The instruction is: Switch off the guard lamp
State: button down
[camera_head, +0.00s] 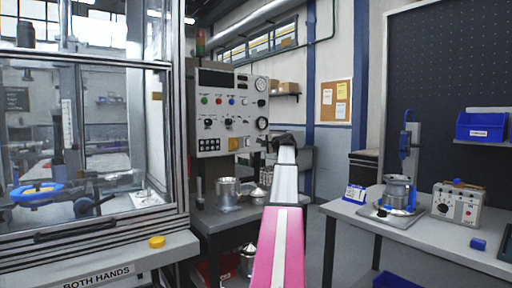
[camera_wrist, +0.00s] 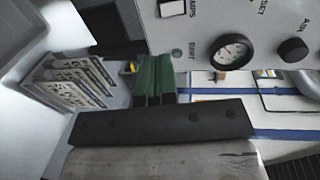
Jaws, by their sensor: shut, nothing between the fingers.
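The grey control panel (camera_head: 225,110) stands behind the bench, with coloured buttons, knobs and gauges. In the wrist view its face (camera_wrist: 200,30) fills the upper right, seen turned. A white rectangular switch (camera_wrist: 173,8) sits at the top edge beside a partly cut label ending in "AMPS". Whether it is on or off I cannot tell. A glass-walled guard (camera_head: 110,120) stands at the left; I cannot make out its lamp. My gripper (camera_head: 272,143) is to the right of the panel's lower part. Its green fingers (camera_wrist: 153,78) are shut and empty, apparently clear of the switch.
A round gauge (camera_wrist: 231,51) and a black knob (camera_wrist: 292,49) are near the fingers. Metal housings (camera_head: 228,193) stand on the bench below the panel. A table (camera_head: 440,245) at the right holds a fixture (camera_head: 398,195) and a grey box (camera_head: 459,204).

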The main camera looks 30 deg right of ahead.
aim_at(247, 146)
jog(key=w, duration=0.4)
jog(key=w+f, duration=0.1)
jog(key=w, duration=0.3)
jog(key=w+a+f, duration=0.1)
jog(key=w, duration=0.4)
jog(key=shift+w, duration=0.1)
jog(key=shift+w, duration=0.1)
jog(key=shift+w, duration=0.25)
jog(key=shift+s, duration=0.1)
jog(key=shift+s+a+f, duration=0.1)
jog(key=shift+s, duration=0.3)
jog(key=s+d+f, duration=0.1)
jog(key=s, duration=1.2)
jog(key=shift+f, duration=0.4)
jog(key=shift+s+d, duration=0.1)
